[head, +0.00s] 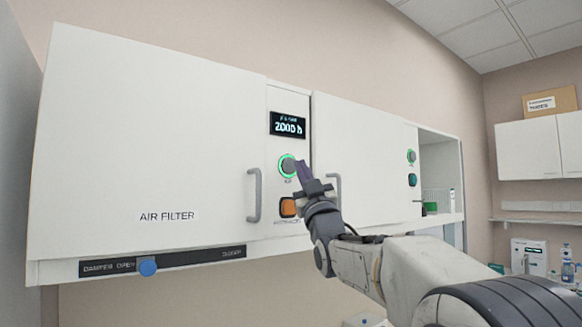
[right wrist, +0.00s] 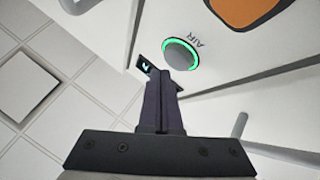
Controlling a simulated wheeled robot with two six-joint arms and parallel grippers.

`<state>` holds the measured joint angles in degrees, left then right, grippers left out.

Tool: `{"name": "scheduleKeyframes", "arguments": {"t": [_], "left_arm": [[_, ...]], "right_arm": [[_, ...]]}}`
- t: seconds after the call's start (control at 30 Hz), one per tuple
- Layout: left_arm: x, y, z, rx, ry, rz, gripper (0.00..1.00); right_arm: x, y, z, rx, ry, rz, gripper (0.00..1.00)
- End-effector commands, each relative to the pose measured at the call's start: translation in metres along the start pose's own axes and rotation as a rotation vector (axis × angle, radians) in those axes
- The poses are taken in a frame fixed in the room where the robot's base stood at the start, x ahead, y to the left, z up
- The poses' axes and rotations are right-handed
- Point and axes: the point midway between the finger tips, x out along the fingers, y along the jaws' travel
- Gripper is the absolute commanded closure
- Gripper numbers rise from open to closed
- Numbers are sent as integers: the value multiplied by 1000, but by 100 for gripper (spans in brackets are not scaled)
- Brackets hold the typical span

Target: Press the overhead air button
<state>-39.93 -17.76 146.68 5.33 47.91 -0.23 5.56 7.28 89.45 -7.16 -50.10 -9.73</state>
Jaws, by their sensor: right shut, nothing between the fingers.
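The air button (head: 287,166) is a round grey button with a lit green ring, on the narrow panel right of the air filter door. In the right wrist view the button (right wrist: 181,55) has the label AIR beside it. My right gripper (head: 302,168) is shut and empty, its dark fingers pointing up just right of the button. In the right wrist view the fingertips (right wrist: 160,78) reach close to the button's rim. I cannot tell whether they touch it. My left gripper is not in view.
An orange square button (head: 288,207) sits below and a display (head: 288,125) above. Door handles (head: 254,195) stick out on both sides of the panel. A blue knob (head: 147,266) sits on the damper slider below.

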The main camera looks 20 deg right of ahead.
Motion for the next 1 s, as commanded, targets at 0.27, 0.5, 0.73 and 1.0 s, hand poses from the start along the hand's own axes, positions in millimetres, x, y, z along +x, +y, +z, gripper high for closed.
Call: {"name": "scheduleKeyframes", "arguments": {"t": [0.27, 0.5, 0.73, 1.0], "left_arm": [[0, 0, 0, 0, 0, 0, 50], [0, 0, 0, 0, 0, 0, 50], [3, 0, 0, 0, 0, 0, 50], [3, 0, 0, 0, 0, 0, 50]], "right_arm": [[0, 0, 0, 0, 0, 0, 100], [0, 0, 0, 0, 0, 0, 100], [4, -3, 3, 1, 1, 0, 100], [6, -5, 4, 1, 0, 0, 100]]}}
